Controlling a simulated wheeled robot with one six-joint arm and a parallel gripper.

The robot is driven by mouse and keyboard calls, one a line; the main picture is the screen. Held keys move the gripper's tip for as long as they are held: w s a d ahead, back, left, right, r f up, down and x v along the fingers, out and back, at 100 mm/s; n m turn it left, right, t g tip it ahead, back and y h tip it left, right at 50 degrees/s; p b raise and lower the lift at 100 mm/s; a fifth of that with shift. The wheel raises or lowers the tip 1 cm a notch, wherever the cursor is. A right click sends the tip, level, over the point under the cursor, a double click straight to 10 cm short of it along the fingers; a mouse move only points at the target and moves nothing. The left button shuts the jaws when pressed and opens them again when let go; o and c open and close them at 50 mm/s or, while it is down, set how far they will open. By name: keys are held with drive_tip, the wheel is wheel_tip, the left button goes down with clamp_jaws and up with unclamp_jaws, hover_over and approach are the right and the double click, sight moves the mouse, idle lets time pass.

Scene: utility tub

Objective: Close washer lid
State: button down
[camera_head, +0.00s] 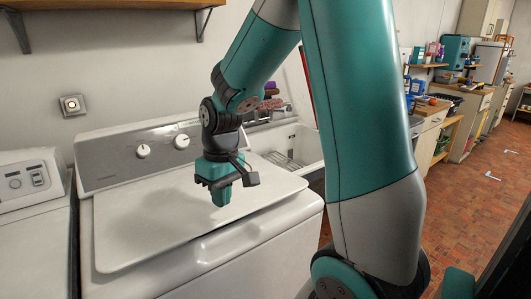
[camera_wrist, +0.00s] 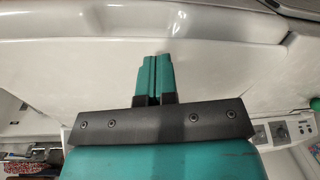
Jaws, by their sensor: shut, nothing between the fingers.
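The white washer lid (camera_head: 150,220) lies down flat, or nearly so, over the top of the washer (camera_head: 250,258) in the head view. I cannot tell whether a thin gap is left under its front edge. The lid also fills much of the wrist view (camera_wrist: 70,75). My gripper (camera_head: 221,196) points down over the right part of the lid, its teal fingers together and empty. The shut fingers show in the middle of the wrist view (camera_wrist: 154,78). Whether the fingertips touch the lid is unclear.
The washer's control panel (camera_head: 125,152) with its knobs stands behind the lid. A second white appliance (camera_head: 30,220) is close on the left. A utility tub (camera_head: 300,147) stands to the right behind my arm. A wooden shelf (camera_head: 110,5) hangs above. Brick-coloured floor (camera_head: 480,195) is open at right.

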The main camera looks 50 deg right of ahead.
sight(266, 204)
drive_tip(key=d+r+m+g+p, duration=0.1)
drive_tip(key=d+r+m+p, duration=0.2)
drive_tip(key=d+r+p, duration=0.65)
drive_tip(key=shift+h, duration=0.4)
drive_tip(key=d+f+p, duration=0.1)
drive_tip(key=f, duration=0.4)
drive_tip(key=s+d+f+p, duration=0.1)
drive_tip(key=f+p, duration=0.1)
drive_tip(key=f, duration=0.3)
drive_tip(key=s+d+f+p, duration=0.1)
drive_tip(key=f+p, duration=0.1)
drive_tip(key=f, duration=0.3)
drive_tip(key=shift+d+f, duration=0.1)
drive_tip(key=shift+f, duration=0.3)
